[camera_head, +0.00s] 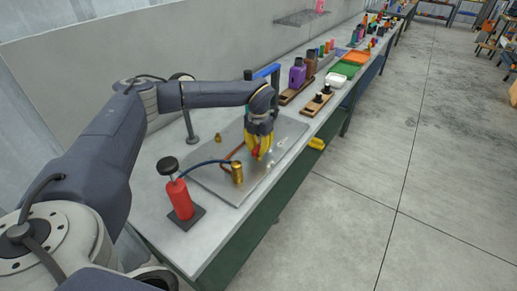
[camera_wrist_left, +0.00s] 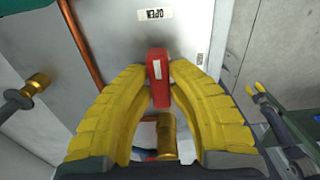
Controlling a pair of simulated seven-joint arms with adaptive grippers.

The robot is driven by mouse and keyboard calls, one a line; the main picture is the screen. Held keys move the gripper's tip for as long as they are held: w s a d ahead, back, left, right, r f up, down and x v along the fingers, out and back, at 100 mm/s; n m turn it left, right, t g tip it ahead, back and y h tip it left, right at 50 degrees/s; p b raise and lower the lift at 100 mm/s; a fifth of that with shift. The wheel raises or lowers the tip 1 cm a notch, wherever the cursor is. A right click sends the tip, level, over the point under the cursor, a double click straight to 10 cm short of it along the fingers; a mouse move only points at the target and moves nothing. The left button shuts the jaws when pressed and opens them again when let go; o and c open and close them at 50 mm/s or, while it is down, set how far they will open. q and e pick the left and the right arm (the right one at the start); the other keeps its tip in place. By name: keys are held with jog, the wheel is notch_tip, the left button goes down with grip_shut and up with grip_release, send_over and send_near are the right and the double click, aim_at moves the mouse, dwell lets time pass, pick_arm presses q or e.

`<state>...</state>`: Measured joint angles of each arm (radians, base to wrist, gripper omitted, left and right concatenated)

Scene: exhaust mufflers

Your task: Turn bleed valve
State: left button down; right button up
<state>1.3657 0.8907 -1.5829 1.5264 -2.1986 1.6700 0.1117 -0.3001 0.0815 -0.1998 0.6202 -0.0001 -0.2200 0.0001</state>
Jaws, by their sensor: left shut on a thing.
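My left gripper (camera_head: 260,152) has yellow fingers and points down over a grey metal plate (camera_head: 206,183) on the bench. In the left wrist view my left gripper (camera_wrist_left: 158,82) is shut on the red valve handle (camera_wrist_left: 158,66), a bar standing between its fingertips. A brass cylinder (camera_wrist_left: 167,134) shows between the fingers, below the handle in the picture. A label reading OPEN (camera_wrist_left: 155,13) is on the plate beyond the handle. In the head view the fingers mostly hide the valve.
A red hand pump (camera_head: 180,200) with a black knob stands at the near end, its dark hose running to a brass fitting (camera_head: 237,173). A copper pipe (camera_wrist_left: 82,43) crosses the plate. A blue frame (camera_head: 267,72) and purple bottle (camera_head: 297,73) stand farther along the bench.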

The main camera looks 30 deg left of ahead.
aim_at(258, 147)
pick_arm(q)
jog(key=shift+f, duration=0.1)
jog(key=c, duration=1.3)
grip_release()
jog(key=shift+r, duration=6.05)
